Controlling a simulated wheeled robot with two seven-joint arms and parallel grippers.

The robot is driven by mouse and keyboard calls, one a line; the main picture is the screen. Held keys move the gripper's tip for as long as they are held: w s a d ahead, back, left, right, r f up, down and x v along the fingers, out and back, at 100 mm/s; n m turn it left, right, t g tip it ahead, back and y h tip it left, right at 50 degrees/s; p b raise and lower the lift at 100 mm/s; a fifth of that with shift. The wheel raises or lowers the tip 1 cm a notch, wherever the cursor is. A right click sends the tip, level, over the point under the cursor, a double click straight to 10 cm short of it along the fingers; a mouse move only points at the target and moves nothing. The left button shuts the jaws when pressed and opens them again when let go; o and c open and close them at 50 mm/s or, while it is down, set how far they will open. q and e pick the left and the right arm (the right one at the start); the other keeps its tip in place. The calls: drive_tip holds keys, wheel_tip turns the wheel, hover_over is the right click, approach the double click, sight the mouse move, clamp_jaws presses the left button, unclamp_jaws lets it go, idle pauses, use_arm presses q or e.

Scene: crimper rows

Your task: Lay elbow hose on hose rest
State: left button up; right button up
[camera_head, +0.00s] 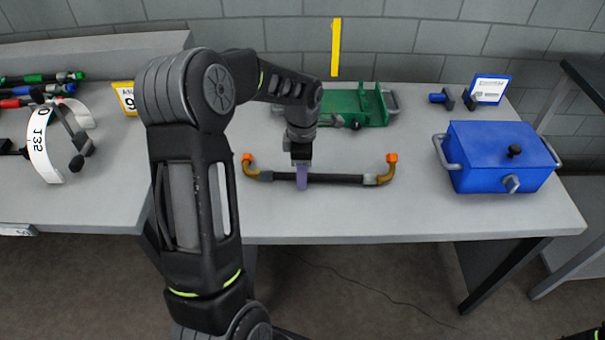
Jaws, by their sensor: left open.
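The elbow hose (340,179) is a black tube with brass-coloured elbows and orange ends. It lies left to right along the front of the grey table, its elbows pointing toward the back. My left gripper (302,172) is over the hose, left of its middle. Its jaws are open, seen nearly edge-on. A narrow purple piece shows at the jaws and crosses in front of the hose; I cannot tell whether it is a fingertip or a separate part. I cannot clearly pick out a hose rest.
A green fixture (352,108) stands behind the hose, partly covered by my left arm. A blue box (497,158) with handles is on the right. A blue-framed sign (489,89) stands behind it. The left table (75,200) holds several tools and a white-banded headset-like item (40,145).

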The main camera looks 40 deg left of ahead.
use_arm(q)
drive_tip(key=shift+c, duration=0.4)
clamp_jaws()
idle(1.1)
